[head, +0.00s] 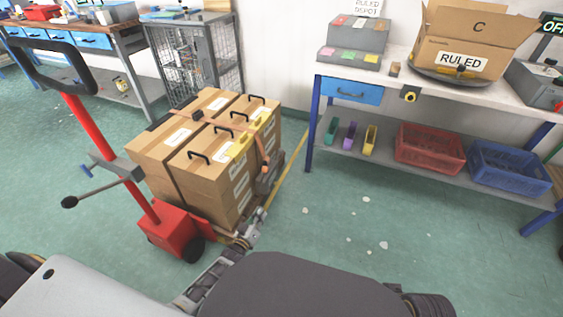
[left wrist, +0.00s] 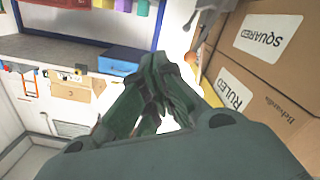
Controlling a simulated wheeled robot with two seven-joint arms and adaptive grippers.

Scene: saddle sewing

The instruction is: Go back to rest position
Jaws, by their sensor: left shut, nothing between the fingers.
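My left gripper (head: 257,218) shows in the head view beside the near right corner of the stacked cardboard boxes (head: 195,185). In the left wrist view its fingers (left wrist: 155,62) meet and hold nothing. The boxes have black handles and stand close to the gripper; I cannot tell whether they touch it. In the left wrist view, box sides labelled SQUARED and RULED (left wrist: 232,92) fill the right. My right gripper is not in view.
The boxes rest on a red pallet jack (head: 165,225) with a black handle loop. A workbench (head: 390,85) with an open RULED carton (head: 470,50) stands at right, with red (head: 430,147) and blue crates (head: 508,168) below. The green floor between is open, with pale spots.

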